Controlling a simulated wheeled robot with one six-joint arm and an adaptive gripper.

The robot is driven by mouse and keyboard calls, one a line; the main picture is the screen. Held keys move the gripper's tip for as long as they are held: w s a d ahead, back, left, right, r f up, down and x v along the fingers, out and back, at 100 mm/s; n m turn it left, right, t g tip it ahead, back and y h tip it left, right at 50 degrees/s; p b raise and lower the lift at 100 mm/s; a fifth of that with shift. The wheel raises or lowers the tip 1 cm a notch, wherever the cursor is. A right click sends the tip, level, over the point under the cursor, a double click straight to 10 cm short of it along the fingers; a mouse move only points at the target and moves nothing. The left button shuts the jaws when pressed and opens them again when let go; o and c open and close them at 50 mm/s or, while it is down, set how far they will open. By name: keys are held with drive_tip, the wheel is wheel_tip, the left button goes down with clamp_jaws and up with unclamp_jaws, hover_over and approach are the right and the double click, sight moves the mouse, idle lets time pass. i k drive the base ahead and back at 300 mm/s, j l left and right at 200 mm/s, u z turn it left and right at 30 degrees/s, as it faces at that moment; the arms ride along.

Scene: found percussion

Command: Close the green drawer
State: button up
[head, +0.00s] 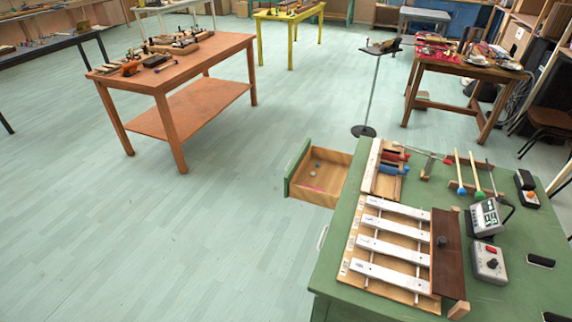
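The green drawer (296,166) stands pulled out from the left side of the green table (341,246) in the head view. Its front panel is green and its inside is bare light wood. A few small things lie in it, among them a blue-grey ball (318,165) and a pink stick (312,188). The table top hides the drawer's right end. A pale handle (322,237) shows on the same table side, nearer to me. My gripper is not in view.
A metal-bar xylophone (391,247), mallets (476,175) and small electronic boxes (487,217) lie on the green table. A brown table (180,60) stands at the upper left, and a thin black stand (375,90) is behind the drawer. The floor left of the drawer is clear.

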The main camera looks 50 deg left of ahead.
sight(330, 176)
drive_tip(key=i+j+u, duration=0.1)
drive_tip(key=j+u, duration=0.3)
drive_tip(key=i+j+u, duration=0.1)
drive_tip(key=u, duration=0.3)
drive_tip(key=i+j+u, duration=0.15)
drive_tip(key=i+j, duration=0.3)
drive_tip(key=j, duration=0.15)
drive_tip(key=i+j+u, duration=0.1)
drive_tip(key=i+j, duration=0.4)
